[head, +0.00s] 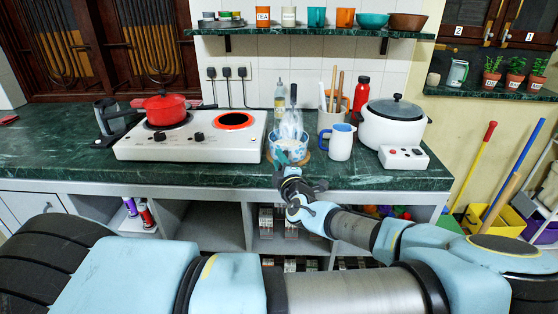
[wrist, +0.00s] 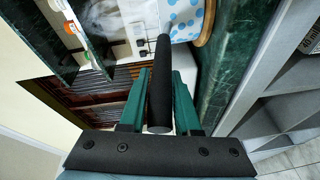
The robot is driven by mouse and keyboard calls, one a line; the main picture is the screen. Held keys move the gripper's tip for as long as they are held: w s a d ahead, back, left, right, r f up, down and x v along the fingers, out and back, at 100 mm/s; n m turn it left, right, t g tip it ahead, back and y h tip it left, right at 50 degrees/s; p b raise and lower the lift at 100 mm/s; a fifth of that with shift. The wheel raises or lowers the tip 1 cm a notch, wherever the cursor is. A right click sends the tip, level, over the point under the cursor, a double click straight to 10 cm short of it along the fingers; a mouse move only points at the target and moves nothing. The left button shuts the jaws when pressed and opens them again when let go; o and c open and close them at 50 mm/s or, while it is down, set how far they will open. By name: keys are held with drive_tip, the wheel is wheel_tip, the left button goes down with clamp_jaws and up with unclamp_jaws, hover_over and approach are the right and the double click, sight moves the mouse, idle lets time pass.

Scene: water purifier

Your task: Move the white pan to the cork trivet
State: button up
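The white pan (head: 289,149) has a blue pattern and is at the round cork trivet (head: 306,158), near the counter's front edge. In the wrist view, its patterned wall (wrist: 184,16) shows right beside the trivet's rim (wrist: 207,22); I cannot tell whether it rests fully on it. My gripper (head: 287,172) is in front of the pan. Its green fingers (wrist: 160,88) lie close on both sides of a black handle, which points toward the pan; the join is not clear. A pale, see-through thing with a black top stands in or behind the pan.
A white hotplate (head: 190,148) is left, with a red pot (head: 165,107) on one burner and a bare red-glowing burner (head: 233,120). A white and blue jug (head: 341,142) stands close right of the trivet, then a white cooker (head: 392,124). The far left counter is mostly clear.

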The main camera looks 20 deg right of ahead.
drive_tip(key=o, duration=0.4)
drive_tip(key=shift+r, duration=0.1)
drive_tip(key=s+a+b, duration=0.1)
drive_tip(key=s+b, duration=0.1)
drive_tip(key=s, duration=1)
drive_tip(key=shift+a+r+b, duration=0.25)
drive_tip(key=shift+a+b, duration=0.05)
drive_tip(key=shift+b, duration=0.05)
drive_tip(key=shift+w, duration=0.1)
drive_tip(key=a+f+n+g+y, duration=0.2)
drive_tip(key=a+n+g+y, duration=0.4)
drive_tip(key=a+n, duration=0.8)
drive_tip(key=a+f+n+g+y, duration=0.2)
drive_tip(key=a+n+g+y, duration=0.4)
drive_tip(key=a+n, duration=0.75)
drive_tip(key=a+r+n+g+h, duration=0.2)
drive_tip(key=r+n+h, duration=0.3)
drive_tip(key=n, duration=0.9)
drive_tip(key=a+r+n+g+h, duration=0.1)
drive_tip(key=a+r+n+h, duration=0.2)
drive_tip(key=n, duration=1.2)
wheel_tip(320, 180, up, 3)
drive_tip(key=shift+w+g+h, duration=0.35)
drive_tip(key=shift+g+h, duration=0.05)
drive_tip(key=shift+h, duration=0.6)
